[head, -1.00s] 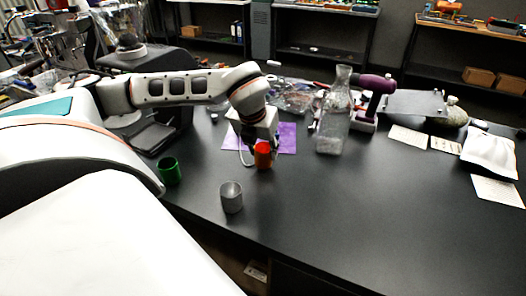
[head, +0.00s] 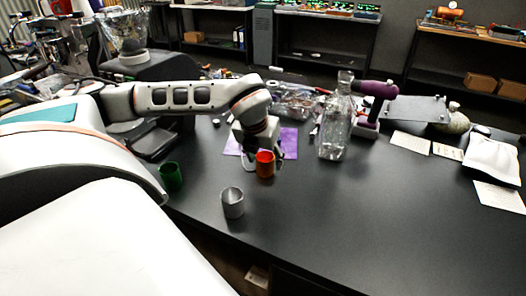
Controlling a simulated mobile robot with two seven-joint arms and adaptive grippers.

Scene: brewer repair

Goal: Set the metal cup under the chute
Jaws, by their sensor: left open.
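The metal cup (head: 232,203), grey and open at the top, stands upright near the table's front edge. A red-orange cup (head: 265,164) is farther back, by the front edge of a purple mat. My left gripper (head: 264,160) points down at this red-orange cup, its fingers open beside or around it; I cannot tell whether they touch. The metal cup is clear of the gripper, nearer the front. I cannot make out the chute; a black machine with a clear hopper (head: 122,30) stands at the back left, partly hidden by my left arm. My right gripper is not seen.
A green cup (head: 171,177) stands left of the metal cup, near my arm. A glass bottle (head: 336,125), a purple tool (head: 377,92) and a white pouch (head: 490,158) are to the right. The front right of the dark table (head: 390,230) is clear.

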